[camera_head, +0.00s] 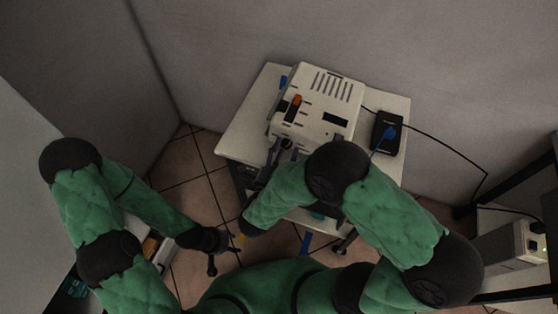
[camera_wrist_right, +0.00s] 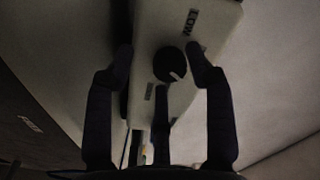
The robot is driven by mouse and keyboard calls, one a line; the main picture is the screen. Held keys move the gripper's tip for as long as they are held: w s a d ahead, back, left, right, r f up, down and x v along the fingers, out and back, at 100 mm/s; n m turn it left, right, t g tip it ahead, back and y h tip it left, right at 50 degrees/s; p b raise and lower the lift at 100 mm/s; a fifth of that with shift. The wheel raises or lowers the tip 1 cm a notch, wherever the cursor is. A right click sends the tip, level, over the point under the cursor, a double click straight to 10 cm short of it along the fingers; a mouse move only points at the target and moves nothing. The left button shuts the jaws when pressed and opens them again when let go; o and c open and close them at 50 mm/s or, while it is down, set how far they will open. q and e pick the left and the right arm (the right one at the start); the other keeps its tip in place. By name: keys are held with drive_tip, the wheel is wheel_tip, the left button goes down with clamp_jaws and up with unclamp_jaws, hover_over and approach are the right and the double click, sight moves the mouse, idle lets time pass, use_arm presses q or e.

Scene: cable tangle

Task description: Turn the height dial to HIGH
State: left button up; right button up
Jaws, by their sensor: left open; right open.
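The dial (camera_wrist_right: 170,64) is a round black knob with a white pointer mark, on a pale panel of the white machine (camera_head: 340,92). The mark points to the lower right in the right wrist view. A LOW label (camera_wrist_right: 191,23) is above the dial; a second label (camera_wrist_right: 149,91), too small to read surely, is below left. My right gripper (camera_wrist_right: 160,62) is open, its fingers spread on either side of the dial; contact cannot be told. In the head view my right gripper (camera_head: 284,146) is at the machine's front, where the dial is hidden. My left gripper (camera_head: 222,246) is open and empty, low at left.
The machine stands on a white table (camera_head: 243,130). A black box (camera_head: 387,132) with a blue part sits to its right. A dark cable (camera_head: 440,146) runs from the machine along the wall to the right. Walls close in behind and at left.

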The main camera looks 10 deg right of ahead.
drive_tip(key=v, duration=1.2)
drive_tip(key=shift+d+f, duration=0.1)
